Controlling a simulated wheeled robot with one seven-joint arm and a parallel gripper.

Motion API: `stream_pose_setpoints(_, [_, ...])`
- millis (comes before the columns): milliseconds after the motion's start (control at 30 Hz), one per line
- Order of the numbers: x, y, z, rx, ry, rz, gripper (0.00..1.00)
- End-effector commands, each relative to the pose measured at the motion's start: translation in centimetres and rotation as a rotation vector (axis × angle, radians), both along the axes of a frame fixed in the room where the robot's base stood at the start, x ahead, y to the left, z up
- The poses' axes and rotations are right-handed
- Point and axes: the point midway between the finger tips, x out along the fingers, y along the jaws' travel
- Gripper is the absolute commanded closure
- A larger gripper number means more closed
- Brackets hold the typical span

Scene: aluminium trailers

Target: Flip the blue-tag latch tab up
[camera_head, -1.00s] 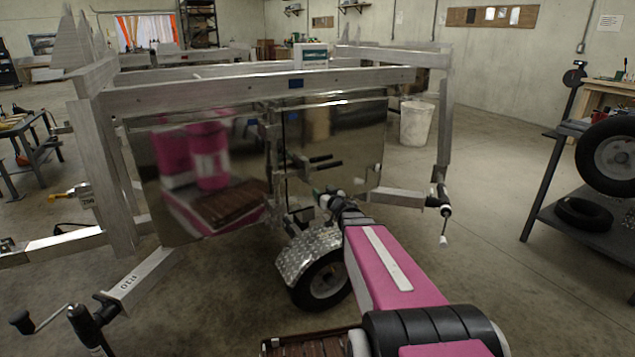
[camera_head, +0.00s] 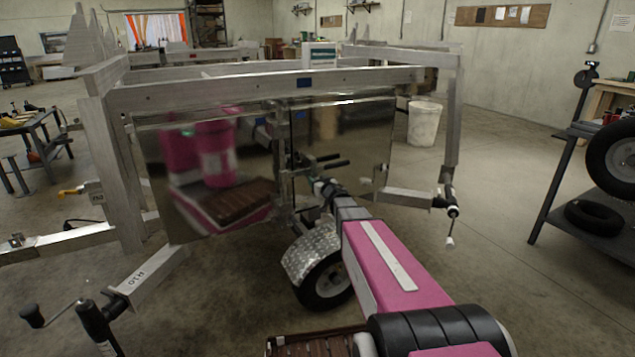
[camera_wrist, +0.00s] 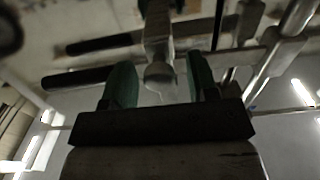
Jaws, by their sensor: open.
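A small blue tag (camera_head: 304,83) sits on the top rail of the aluminium trailer, above the gap between two shiny panels. Latch hardware with two dark bars (camera_head: 328,162) stands at that gap. My gripper (camera_head: 322,187) is just below and in front of it, small in the head view. In the wrist view, my gripper's green fingers (camera_wrist: 162,80) are apart. A pale metal piece with a rounded end (camera_wrist: 158,72) shows between them. It may be the latch tab; I cannot tell whether the fingers touch it. The dark bars also show in the wrist view (camera_wrist: 100,44).
A trailer wheel with a diamond-plate fender (camera_head: 312,252) is under the panels, close to my arm. A jack (camera_head: 450,207) hangs at the right corner. A white bucket (camera_head: 421,122) stands behind. A shelf with tyres (camera_head: 585,235) is at the right.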

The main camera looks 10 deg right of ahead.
Motion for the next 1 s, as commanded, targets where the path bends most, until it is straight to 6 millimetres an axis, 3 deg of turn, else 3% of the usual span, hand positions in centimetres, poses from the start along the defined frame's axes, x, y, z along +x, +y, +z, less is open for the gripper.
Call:
stream_pose_setpoints(100, [-0.1, 0.0, 0.0, 0.0, 0.0, 0.0, 0.46])
stream_pose_setpoints(267, [-0.1, 0.0, 0.0, 0.0, 0.0, 0.0, 0.98])
stream_pose_setpoints(667, [0.1, -0.4, 0.0, -0.052, -0.017, 0.001, 1.0])
stream_pose_setpoints(1000, [0.6, -1.9, 0.3, -0.284, -0.093, 0.0, 1.0])
